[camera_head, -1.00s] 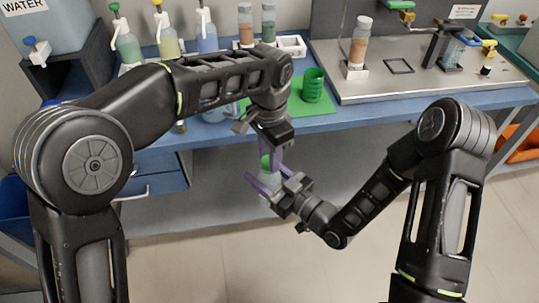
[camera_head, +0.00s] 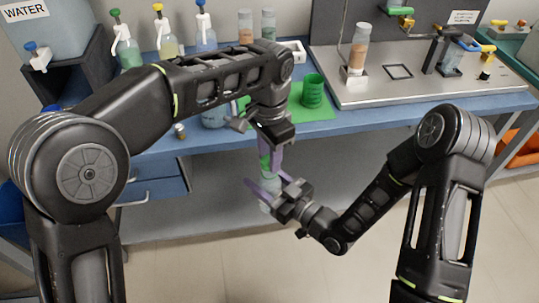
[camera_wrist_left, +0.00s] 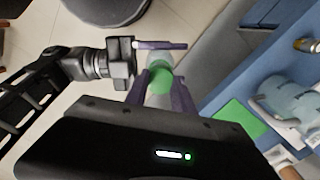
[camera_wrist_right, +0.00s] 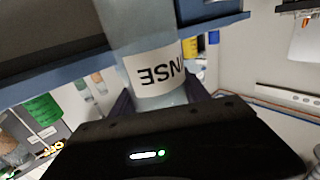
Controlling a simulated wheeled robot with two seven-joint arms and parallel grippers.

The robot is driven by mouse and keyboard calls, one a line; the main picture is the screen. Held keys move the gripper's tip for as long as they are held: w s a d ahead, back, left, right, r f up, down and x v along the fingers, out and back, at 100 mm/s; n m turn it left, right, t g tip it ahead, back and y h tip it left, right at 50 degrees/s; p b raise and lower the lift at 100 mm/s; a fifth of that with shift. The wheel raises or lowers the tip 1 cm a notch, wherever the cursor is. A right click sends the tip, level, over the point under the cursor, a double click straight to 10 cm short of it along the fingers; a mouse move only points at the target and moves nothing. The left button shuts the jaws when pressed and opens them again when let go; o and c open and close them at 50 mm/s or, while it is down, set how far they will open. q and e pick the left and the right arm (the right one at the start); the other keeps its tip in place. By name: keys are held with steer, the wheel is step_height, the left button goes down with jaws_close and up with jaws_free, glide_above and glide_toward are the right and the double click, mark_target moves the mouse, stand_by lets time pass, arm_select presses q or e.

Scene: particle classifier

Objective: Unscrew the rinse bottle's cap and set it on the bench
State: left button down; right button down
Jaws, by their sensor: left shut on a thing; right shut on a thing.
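The rinse bottle (camera_head: 271,184) is held in the air in front of the bench (camera_head: 340,128). It is pale and translucent, and part of its label reads "NSE" upside down in the right wrist view (camera_wrist_right: 155,72). My right gripper (camera_head: 268,188) is shut around the bottle's body. The green cap (camera_head: 265,165) is at the bottle's top end; it also shows in the left wrist view (camera_wrist_left: 160,80). My left gripper (camera_head: 270,150) is shut on the cap from above, its purple fingers on both sides. Whether the cap is still threaded on the bottle cannot be told.
A green mat (camera_head: 316,115) with a green cup (camera_head: 313,91) lies on the bench. A metal plate (camera_head: 415,90) with a vial (camera_head: 358,50) is at the right. Bare blue bench shows along the front edge.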

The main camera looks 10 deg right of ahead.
arm_select(q)
steer(key=shift+r, duration=2)
arm_select(e)
steer(key=shift+r, duration=0.1)
